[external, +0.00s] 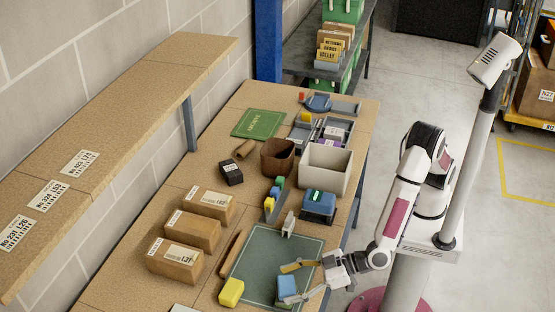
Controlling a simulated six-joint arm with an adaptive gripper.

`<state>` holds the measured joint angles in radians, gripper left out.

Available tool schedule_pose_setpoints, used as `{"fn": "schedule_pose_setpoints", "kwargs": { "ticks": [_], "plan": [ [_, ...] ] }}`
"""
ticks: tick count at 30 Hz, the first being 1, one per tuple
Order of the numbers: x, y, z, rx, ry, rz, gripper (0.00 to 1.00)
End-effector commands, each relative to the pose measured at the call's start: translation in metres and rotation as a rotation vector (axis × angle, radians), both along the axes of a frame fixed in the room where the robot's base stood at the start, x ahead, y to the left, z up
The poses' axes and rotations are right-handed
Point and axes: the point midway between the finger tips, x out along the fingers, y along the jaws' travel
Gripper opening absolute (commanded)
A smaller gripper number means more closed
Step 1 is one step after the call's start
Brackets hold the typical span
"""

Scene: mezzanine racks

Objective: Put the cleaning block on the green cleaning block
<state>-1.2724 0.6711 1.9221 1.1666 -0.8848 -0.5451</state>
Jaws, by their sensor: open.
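My gripper (285,283) is open above the right front of the dark green mat (262,250), its fingers pointing left. A light blue block (287,285) shows between the fingertips, partly covered by the near finger. I cannot tell whether the fingers touch it. A yellow block (231,292) lies at the mat's front left edge, apart from the gripper. A small green block (280,182) shows in a narrow grey holder (269,213) behind the mat, with blue and yellow pieces. Which blocks are the cleaning blocks is not clear from this view.
Several cardboard boxes (191,230) line the left side of the bench. A brown bin (277,158), a pale bin (325,167) and a blue device (319,205) stand behind the mat. A small upright pale item (289,224) is at its back edge. The mat's middle is clear.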

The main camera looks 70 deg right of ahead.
Motion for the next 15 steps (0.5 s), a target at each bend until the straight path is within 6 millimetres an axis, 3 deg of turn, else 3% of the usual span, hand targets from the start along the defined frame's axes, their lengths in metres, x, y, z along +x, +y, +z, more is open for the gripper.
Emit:
{"fn": "schedule_pose_setpoints", "kwargs": {
  "ticks": [15],
  "plan": [
    [-0.065,-0.026,0.029,0.001,0.001,0.001,0.72]
  ]
}}
